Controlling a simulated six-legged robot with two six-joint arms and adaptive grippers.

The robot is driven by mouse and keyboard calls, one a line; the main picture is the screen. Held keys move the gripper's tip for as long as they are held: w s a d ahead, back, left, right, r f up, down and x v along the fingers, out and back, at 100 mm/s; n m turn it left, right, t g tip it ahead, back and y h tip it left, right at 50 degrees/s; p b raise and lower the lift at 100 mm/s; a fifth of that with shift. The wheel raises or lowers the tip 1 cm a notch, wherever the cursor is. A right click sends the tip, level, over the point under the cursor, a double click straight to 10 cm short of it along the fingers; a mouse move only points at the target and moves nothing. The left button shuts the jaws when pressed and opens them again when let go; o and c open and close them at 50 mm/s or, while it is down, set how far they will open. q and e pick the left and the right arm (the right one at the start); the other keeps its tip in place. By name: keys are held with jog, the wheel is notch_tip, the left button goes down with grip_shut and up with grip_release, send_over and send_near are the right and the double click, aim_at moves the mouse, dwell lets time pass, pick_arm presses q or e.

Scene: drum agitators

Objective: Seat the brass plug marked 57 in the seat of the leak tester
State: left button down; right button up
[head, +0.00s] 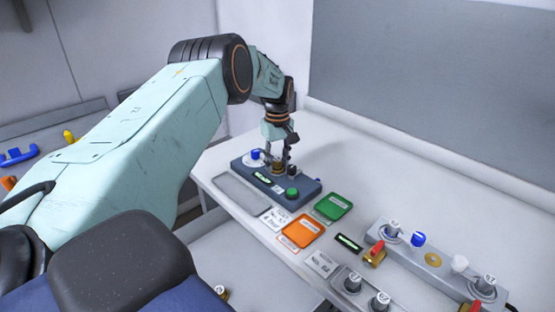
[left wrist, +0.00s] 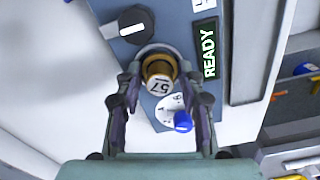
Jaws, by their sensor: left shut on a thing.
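The brass plug marked 57 (left wrist: 158,78) shows in the left wrist view, with its pale numbered cap towards the camera. My left gripper (left wrist: 160,92) is shut on it, one finger on each side. The leak tester is a dark blue box (head: 305,188) near the back of the bench in the head view. It has a green button, a blue knob and a lit display reading READY (left wrist: 209,53). In the head view my left gripper (head: 281,162) points down over the tester. The plug hides the seat, so I cannot tell how deep it sits. My right gripper is out of view.
A grey fixture (head: 410,254) with valves and numbered plugs stands at right. More plugs (head: 353,282) stand nearer.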

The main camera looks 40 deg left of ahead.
pick_arm(q)
jog(key=shift+w+f, duration=0.1)
jog(key=shift+f, duration=0.05)
jog(key=c, duration=0.9)
grip_release()
jog(key=shift+c, duration=0.2)
jog(key=shift+o, duration=1)
jog(key=o, duration=0.3)
jog(key=shift+r, duration=0.3)
jog(key=shift+r+p, duration=1.05)
jog(key=shift+p, duration=0.1)
